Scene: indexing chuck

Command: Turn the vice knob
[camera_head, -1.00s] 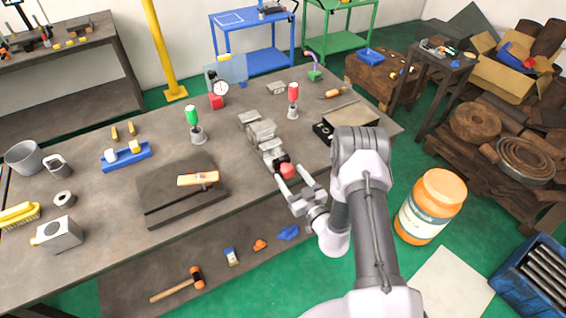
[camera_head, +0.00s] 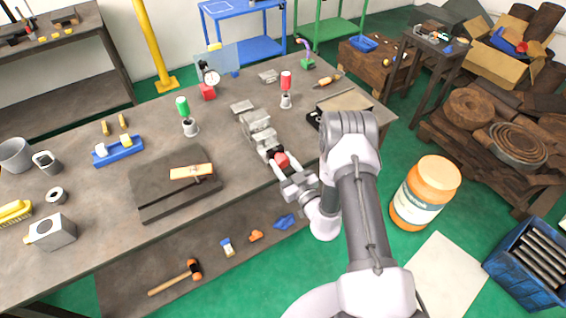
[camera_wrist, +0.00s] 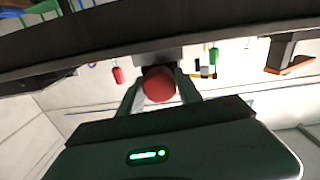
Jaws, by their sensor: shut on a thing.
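The grey vice (camera_head: 257,130) stands on the workbench near its front edge, right of the middle. Its red round knob (camera_head: 281,160) faces the front edge. My gripper (camera_head: 283,164) has its fingers on either side of the knob and is shut on it. In the wrist view the red knob (camera_wrist: 159,84) sits between the two fingers, with the vice body mostly hidden behind it.
A green-topped tool (camera_head: 187,118) and a red-topped one (camera_head: 286,90) stand nearby. An orange-lidded tub (camera_head: 425,192) is on the floor to the right.

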